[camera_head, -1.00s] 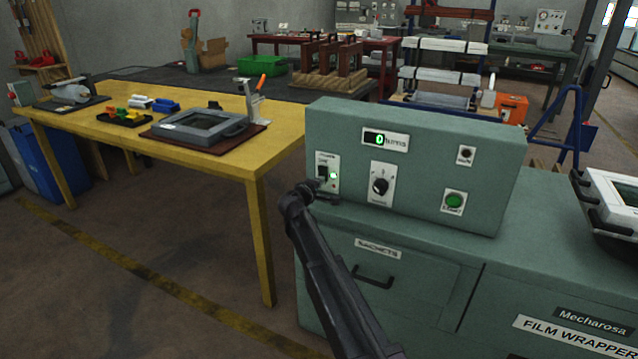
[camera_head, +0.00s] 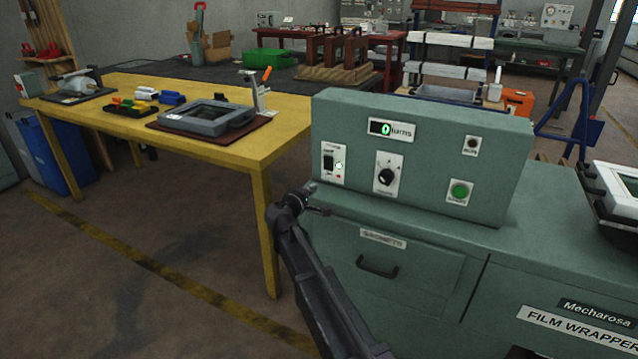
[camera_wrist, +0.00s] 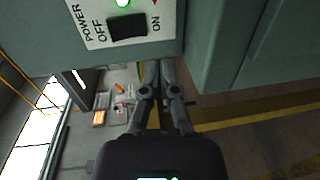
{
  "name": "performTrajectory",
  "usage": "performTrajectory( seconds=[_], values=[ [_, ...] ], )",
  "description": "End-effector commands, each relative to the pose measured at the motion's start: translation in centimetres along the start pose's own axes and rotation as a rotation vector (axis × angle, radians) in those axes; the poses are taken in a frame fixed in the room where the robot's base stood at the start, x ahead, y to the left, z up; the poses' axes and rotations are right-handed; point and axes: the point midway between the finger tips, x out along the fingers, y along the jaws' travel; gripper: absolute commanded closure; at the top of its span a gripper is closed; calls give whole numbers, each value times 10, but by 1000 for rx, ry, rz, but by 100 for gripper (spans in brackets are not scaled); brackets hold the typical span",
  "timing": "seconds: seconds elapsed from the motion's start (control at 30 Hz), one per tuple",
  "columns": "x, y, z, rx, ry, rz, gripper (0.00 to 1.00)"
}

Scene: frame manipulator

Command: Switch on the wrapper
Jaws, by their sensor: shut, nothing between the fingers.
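The film wrapper is a green-grey machine with a control box (camera_head: 430,110) on top. Its power switch (camera_head: 328,163) is a black rocker on a white plate at the box's left end. A green light (camera_head: 339,166) glows beside the switch, and the display (camera_head: 390,129) shows a green 0. The wrist view also shows the switch (camera_wrist: 127,27), with the lit green light above it and OFF and ON labels at its sides. My gripper (camera_wrist: 158,66) is shut and empty, apart from the switch. In the head view, my gripper (camera_head: 322,210) is below the switch plate, near the box's lower left corner.
A dial (camera_head: 387,177) and a green start button (camera_head: 459,191) sit farther right on the panel. A drawer handle (camera_head: 377,266) juts out below. A yellow table (camera_head: 235,150) with tools stands at the left. The floor between is clear.

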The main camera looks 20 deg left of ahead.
Motion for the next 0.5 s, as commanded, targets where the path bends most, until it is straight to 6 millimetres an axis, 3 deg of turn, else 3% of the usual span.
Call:
performTrajectory(
  seconds=[0.2,0.5],
  values=[
    [-30,-9,1,0,0,0,100],
    [-43,-12,1,0,-2,0,100]
  ],
)
